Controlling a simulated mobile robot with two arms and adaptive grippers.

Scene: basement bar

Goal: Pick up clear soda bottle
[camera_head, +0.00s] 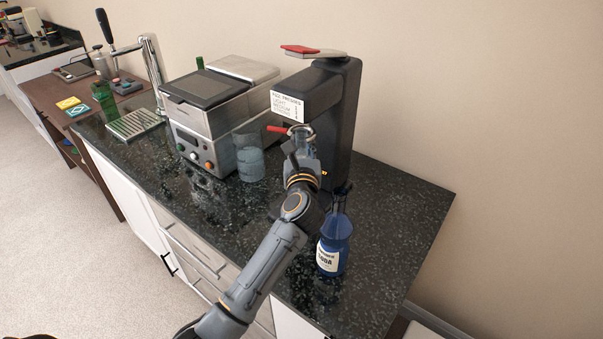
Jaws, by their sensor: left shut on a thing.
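My left gripper (302,153) reaches across the counter to the front of a black carbonation machine (340,125). It is shut on a clear, glassy piece (301,132), which looks like the upper part of a clear bottle under the machine's head. My wrist hides the rest of it, so I cannot tell whether it touches the machine or the counter. A blue bottle (332,245) with a white SODA label stands upright on the counter to the right of my forearm. My right gripper is not in view.
A clear ribbed container (249,160) stands left of my gripper, before a grey machine with a screen (208,110). A tap and drip tray (135,123) are further left. The dark counter (400,215) is clear at the right.

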